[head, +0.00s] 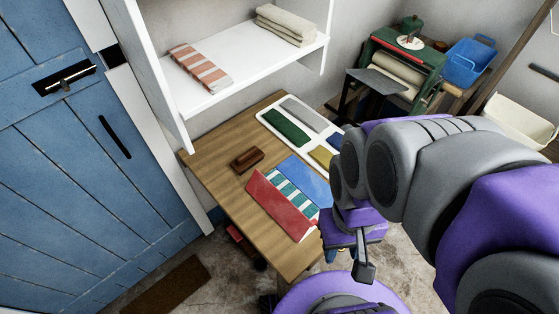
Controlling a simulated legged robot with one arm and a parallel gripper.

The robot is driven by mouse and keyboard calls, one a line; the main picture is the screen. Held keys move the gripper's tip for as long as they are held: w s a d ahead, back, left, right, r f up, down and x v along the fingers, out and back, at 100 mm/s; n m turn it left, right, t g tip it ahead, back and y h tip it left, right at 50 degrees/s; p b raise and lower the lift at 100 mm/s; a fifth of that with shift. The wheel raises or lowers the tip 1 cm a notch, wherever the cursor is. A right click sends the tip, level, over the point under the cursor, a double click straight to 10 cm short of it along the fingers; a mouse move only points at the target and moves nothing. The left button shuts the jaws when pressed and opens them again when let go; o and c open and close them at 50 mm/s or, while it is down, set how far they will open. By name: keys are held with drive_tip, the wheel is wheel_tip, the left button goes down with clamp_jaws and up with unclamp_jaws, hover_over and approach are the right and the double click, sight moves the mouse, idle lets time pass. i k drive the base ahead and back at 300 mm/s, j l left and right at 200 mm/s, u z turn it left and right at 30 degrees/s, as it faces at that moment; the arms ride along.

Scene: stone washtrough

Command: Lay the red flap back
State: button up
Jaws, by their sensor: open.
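The red flap (278,206) is on the near side of a cloth piece on the wooden table. It looks tilted, with its lower right corner at the table's near edge. Beside it are a teal-and-white striped band (287,188) and a blue panel (304,181). My gripper (350,266) is open and empty, to the right of and below the red flap in the picture, apart from it. My arm hides the right end of the table and may hide part of the cloth.
A brown block (247,160) lies left of the cloth. A white tray (272,127) with coloured pieces is behind it. A white shelf (245,75) with folded cloths overhangs the back left. A blue door (60,150) stands left. Bare wood (225,185) shows at the table's left.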

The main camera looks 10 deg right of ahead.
sight(292, 221)
drive_tip(key=l+u, duration=0.2)
drive_tip(key=u, duration=0.3)
drive_tip(key=l+u, duration=0.25)
drive_tip(key=u, duration=0.25)
drive_tip(key=l+u, duration=0.15)
drive_tip(key=u, duration=0.35)
drive_tip(key=k+l+u, duration=0.35)
drive_tip(key=k+l, duration=0.3)
drive_tip(key=l, duration=0.25)
drive_tip(key=k+l+u, duration=0.3)
drive_tip(key=k+l, duration=0.4)
drive_tip(key=k, duration=0.8)
drive_tip(key=l, duration=0.1)
